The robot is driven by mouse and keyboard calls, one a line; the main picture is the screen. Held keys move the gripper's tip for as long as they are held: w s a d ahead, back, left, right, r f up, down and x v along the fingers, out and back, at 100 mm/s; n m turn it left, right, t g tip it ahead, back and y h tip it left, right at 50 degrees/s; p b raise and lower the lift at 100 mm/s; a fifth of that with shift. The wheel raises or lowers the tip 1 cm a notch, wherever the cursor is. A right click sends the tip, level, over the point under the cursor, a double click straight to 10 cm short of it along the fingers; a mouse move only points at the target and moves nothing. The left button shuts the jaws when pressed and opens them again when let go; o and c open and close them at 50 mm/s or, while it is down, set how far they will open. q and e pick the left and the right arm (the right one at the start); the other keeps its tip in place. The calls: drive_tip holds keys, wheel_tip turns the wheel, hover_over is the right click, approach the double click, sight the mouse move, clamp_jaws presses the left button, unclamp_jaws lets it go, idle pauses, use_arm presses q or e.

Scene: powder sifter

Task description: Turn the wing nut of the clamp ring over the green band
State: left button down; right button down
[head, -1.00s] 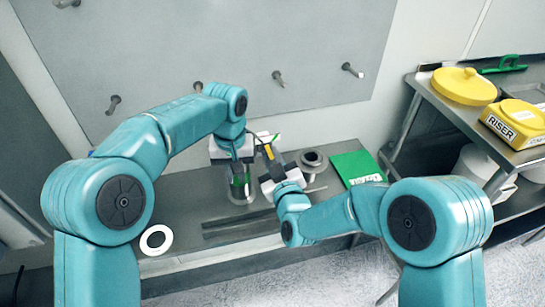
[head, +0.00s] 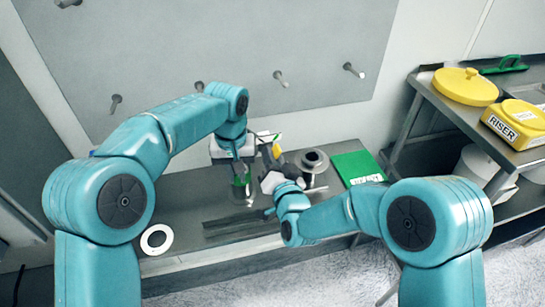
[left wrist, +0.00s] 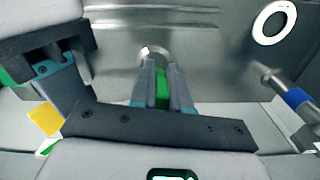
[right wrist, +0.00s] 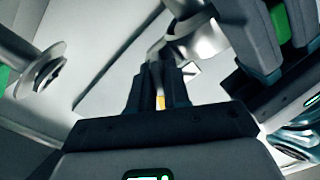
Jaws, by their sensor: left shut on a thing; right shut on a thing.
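In the head view my left gripper (head: 241,186) points down over the bench and is shut at a green-banded metal part, mostly hidden by the fingers. In the left wrist view a green strip (left wrist: 162,90) shows between the fingers of that gripper (left wrist: 160,72), with a shiny round metal edge (left wrist: 153,51) at their tips. My right gripper (head: 267,160) is close beside it. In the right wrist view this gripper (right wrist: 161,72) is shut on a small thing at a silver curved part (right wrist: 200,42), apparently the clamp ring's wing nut. A yellow piece (right wrist: 160,100) shows between its fingers.
A flanged metal spool (head: 314,163) and a green booklet (head: 358,167) stand right of the grippers. Dark bars (head: 225,226) lie in front, and a white ring (head: 156,240) lies at left. A shelf with a yellow lid (head: 464,86) is at the right.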

drive_tip(key=shift+a+m, duration=0.1)
drive_tip(key=shift+m, duration=0.7)
drive_tip(key=c, duration=1.2)
unclamp_jaws()
drive_tip(key=v, duration=1.2)
drive_tip(key=shift+s, duration=0.1)
use_arm(q)
drive_tip(key=c, duration=1)
unclamp_jaws()
